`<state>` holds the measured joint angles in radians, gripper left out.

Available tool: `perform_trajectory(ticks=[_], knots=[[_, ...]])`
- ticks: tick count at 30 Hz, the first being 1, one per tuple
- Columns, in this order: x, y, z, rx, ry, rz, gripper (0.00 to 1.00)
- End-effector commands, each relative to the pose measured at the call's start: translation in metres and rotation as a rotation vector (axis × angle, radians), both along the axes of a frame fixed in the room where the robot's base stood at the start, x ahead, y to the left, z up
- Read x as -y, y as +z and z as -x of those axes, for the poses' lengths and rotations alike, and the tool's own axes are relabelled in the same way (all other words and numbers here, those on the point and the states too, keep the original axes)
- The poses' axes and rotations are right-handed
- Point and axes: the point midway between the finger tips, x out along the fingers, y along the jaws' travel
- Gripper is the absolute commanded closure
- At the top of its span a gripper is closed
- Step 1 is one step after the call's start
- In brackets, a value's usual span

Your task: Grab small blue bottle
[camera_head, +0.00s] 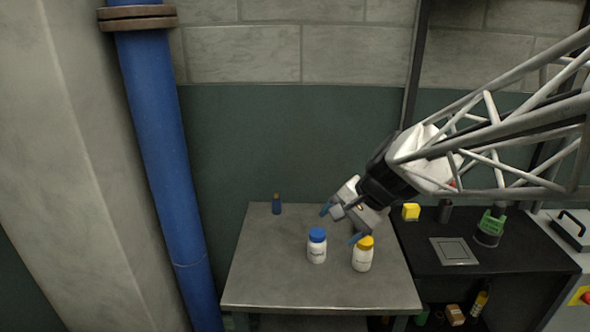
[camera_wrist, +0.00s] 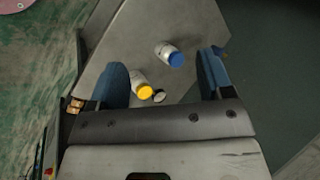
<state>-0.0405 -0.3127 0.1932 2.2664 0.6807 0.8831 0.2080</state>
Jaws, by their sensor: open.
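I cannot clearly make out the small blue bottle in the wrist view.
A white bottle with a blue cap (camera_head: 317,246) and a white bottle with a yellow cap (camera_head: 362,254) stand close below my gripper. A black bench (camera_head: 415,255) at the right holds a yellow block (camera_head: 411,212) and other items. A blue pipe (camera_head: 160,150) rises left of the table.

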Motion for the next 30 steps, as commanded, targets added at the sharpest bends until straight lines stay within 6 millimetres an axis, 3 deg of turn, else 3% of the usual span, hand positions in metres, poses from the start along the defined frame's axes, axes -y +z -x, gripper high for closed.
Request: perform_trajectory(ticks=[14, 30], knots=[[-0.054, -0.029, -0.125, -0.165, -0.314, -0.325, 0.27], [-0.099, -0.096, -0.264, -0.380, -0.702, -0.658, 0.27]])
